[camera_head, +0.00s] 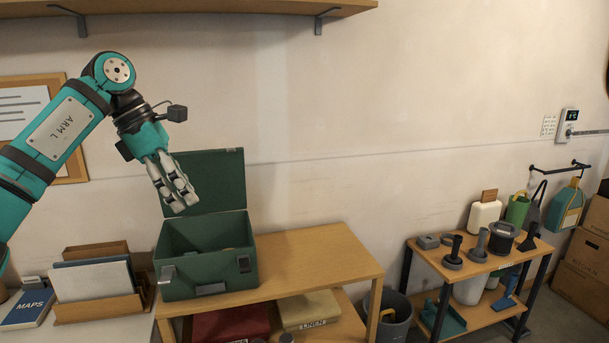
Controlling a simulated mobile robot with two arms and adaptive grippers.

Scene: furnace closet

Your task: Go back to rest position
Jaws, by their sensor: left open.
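My left gripper (178,197) hangs in the air in front of the raised lid of a green metal box, with its fingers pointing down and a little to the right. It is open, and I see nothing between its fingers. The green box (212,275) stands open on a wooden table, its lid (222,180) upright at the back. Something lies inside the box, mostly hidden by the front wall. My right gripper is not in view.
The wooden table (310,252) has bare room right of the box. A paper holder (97,303) and a blue maps book (27,308) are at the left. A cart (440,262) with several tools stands right, near stacked cartons (585,255). A shelf (200,6) hangs overhead.

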